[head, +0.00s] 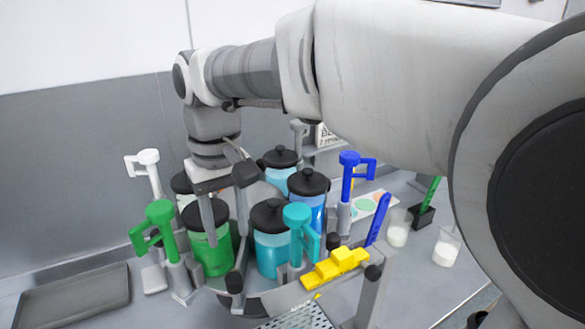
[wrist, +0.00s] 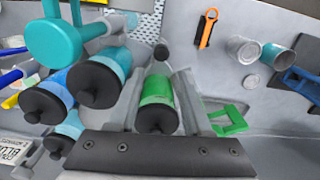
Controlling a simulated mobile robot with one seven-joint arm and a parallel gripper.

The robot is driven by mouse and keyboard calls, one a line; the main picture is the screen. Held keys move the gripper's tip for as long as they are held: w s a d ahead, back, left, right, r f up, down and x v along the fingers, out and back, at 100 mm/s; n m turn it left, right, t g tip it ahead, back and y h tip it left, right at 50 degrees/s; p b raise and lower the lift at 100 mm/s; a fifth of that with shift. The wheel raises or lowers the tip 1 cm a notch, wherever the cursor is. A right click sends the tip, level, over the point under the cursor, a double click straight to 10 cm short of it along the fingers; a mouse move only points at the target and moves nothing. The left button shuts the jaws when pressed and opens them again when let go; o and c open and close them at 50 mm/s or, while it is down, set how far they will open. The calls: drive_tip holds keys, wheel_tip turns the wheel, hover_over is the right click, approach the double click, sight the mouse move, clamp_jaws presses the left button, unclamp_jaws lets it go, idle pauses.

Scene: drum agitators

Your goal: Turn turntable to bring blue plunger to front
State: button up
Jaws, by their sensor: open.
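The blue plunger (head: 348,180) stands upright at the right of the turntable (head: 285,294), beside a black-lidded jar of blue liquid (head: 318,214). The teal plunger (head: 298,220) is at the front, the green plunger (head: 160,220) at the front left, and the white plunger (head: 150,168) at the back left. My gripper (head: 222,212) points down over the left part of the turntable, near the green jar (head: 207,255). In the wrist view my gripper (wrist: 160,78) is open, with the green jar (wrist: 157,95) showing between its fingers; contact cannot be told.
Posts with black knobs (head: 235,282) rise around the turntable's edge. A yellow stepped block (head: 335,265) sits at the front right. White cups (head: 398,230) stand to the right, and a grey tray (head: 75,297) lies at the left. The wall is close behind.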

sight(236, 295)
drive_tip(key=f, duration=1.7)
drive_tip(key=shift+a+f, duration=0.25)
drive_tip(key=shift+f, duration=0.05)
clamp_jaws()
drive_tip(key=shift+w+r, duration=0.1)
idle(0.6)
